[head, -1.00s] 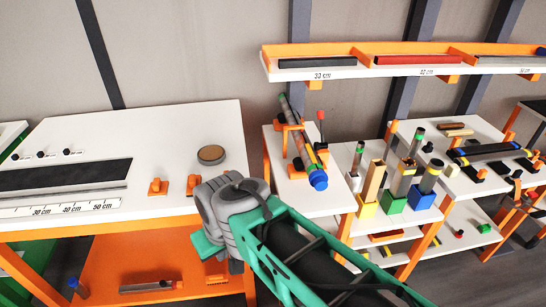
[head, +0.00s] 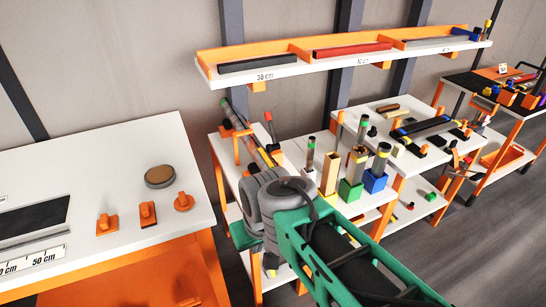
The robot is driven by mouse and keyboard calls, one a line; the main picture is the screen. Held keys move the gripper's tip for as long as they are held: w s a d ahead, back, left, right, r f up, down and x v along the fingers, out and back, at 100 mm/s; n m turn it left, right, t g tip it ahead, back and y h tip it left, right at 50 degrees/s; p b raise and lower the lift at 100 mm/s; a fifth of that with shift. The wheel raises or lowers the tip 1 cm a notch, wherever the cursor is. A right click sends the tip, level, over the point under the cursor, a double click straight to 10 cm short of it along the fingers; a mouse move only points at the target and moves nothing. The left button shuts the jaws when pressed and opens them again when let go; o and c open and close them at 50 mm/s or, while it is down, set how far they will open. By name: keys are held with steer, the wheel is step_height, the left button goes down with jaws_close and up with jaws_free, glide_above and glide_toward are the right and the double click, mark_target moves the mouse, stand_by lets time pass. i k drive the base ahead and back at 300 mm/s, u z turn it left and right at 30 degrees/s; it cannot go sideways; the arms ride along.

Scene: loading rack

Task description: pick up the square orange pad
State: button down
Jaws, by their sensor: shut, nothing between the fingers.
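I cannot pick out the square orange pad for certain. Three small orange pieces lie along the right part of the left white table: a left one (head: 107,225) with a raised knob, a middle one (head: 148,214) also raised, and a right one (head: 183,202) with a rounder top. A flat orange sheet (head: 490,73) with a small pale tag lies on the far right table, too small to make out well. My green and grey arm fills the lower middle. My gripper itself does not show.
A brown round disc (head: 160,176) lies on the left white table (head: 150,140). Coloured block holders with upright tubes, such as a blue one (head: 375,182), stand on the middle rack. A wall shelf (head: 340,66) holds long bars. Grey floor is open at the lower right.

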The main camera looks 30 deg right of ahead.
mark_target(107, 226)
steer(key=k, duration=0.4)
steer(key=u, duration=0.75)
steer(key=i, duration=0.45)
steer(key=u, duration=1.15)
steer(key=i, duration=1.2)
steer(key=u, duration=0.65)
